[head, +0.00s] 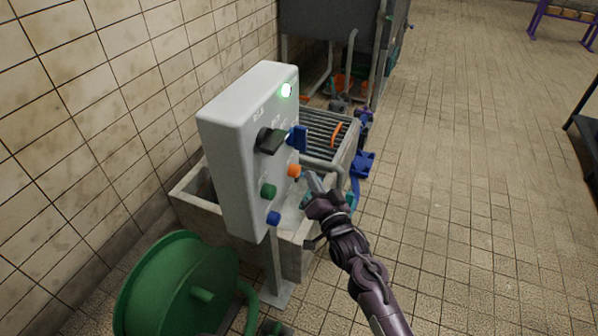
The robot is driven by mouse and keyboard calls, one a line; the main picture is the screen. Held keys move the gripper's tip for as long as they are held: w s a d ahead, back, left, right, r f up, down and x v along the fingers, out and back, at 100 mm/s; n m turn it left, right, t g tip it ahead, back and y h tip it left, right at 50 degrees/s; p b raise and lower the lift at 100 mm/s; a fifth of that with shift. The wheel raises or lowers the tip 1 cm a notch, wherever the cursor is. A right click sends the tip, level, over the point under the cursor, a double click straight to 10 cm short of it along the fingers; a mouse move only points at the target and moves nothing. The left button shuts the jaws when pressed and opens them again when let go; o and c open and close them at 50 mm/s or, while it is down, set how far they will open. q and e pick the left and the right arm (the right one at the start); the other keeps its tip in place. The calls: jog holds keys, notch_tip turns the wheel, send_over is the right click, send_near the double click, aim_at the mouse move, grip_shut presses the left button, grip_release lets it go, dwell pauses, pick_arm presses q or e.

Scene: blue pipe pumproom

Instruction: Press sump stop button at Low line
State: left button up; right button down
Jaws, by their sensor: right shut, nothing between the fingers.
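A grey control box (235,150) stands on a post, its face turned to the right. Lower down are an orange button (294,171), a green button (268,191) and a blue button (273,218). Labels are too small to read, so I cannot tell which is the sump stop. My right gripper (314,186) is shut and empty, just right of the orange button; I cannot tell whether they touch. My left gripper is out of view.
A concrete trough (190,195) with a metal grating (328,128) stands behind the box. A green hose reel (165,290) is at the front left. A tiled wall (90,90) runs along the left. Dark tanks (330,30) stand farther back.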

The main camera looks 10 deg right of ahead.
jog(key=shift+w+a, duration=0.1)
jog(key=shift+a, duration=0.05)
jog(key=shift+w+a, duration=0.15)
jog(key=shift+a, duration=0.05)
dwell(0.3)
jog(key=shift+w+a, duration=0.55)
jog(key=shift+a, duration=0.3)
dwell(1.2)
jog(key=shift+d, duration=0.1)
jog(key=shift+s+d+p, duration=0.65)
jog(key=shift+s+d, duration=0.15)
jog(key=shift+d, duration=0.25)
